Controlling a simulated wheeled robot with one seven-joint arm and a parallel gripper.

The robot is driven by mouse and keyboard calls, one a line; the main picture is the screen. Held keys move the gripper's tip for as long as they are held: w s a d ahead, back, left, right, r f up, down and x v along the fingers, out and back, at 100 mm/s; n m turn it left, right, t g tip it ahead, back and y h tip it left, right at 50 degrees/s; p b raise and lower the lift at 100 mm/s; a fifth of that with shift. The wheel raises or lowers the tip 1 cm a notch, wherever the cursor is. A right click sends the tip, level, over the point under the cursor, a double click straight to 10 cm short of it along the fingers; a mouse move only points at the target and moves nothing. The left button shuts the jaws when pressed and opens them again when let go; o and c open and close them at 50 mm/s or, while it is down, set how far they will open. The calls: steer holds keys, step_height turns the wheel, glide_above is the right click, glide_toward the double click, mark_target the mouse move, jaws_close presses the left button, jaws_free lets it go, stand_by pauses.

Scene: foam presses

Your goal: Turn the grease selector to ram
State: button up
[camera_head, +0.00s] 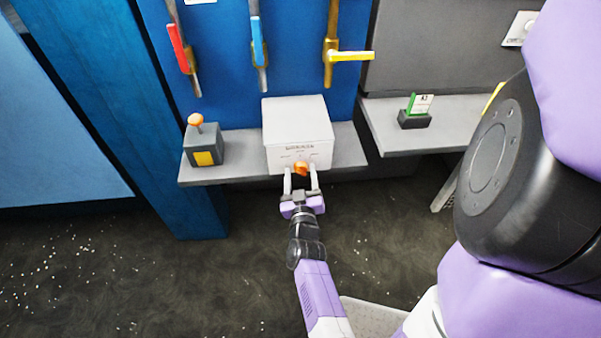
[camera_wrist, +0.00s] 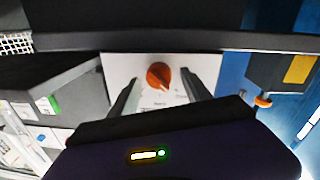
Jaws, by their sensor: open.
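The grease selector is a white box (camera_head: 297,122) on a grey shelf, with an orange knob (camera_head: 301,169) low on its front face. Small printed labels sit around the knob, too small to read. My gripper (camera_head: 301,178) is in front of the box with its two fingers apart, one on each side of the knob. In the wrist view the orange knob (camera_wrist: 159,76) shows between the open fingers (camera_wrist: 160,88), with a gap on both sides. I cannot tell how near the fingertips are to the box face.
A grey box with an orange-topped lever (camera_head: 203,143) stands left on the shelf (camera_head: 235,170). Pipes with a red handle (camera_head: 178,48), a blue handle (camera_head: 257,41) and a yellow handle (camera_head: 352,56) hang above. A green-and-white card holder (camera_head: 415,115) stands on the right shelf.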

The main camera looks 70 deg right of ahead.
steer(key=shift+d, duration=0.1)
jaws_close()
stand_by(0.4)
steer(key=m, duration=0.3)
steer(key=shift+m, duration=0.4)
steer(key=shift+s+m+y+p, duration=0.1)
steer(key=shift+m+y+p, duration=0.25)
steer(key=shift+m, duration=1.95)
jaws_free()
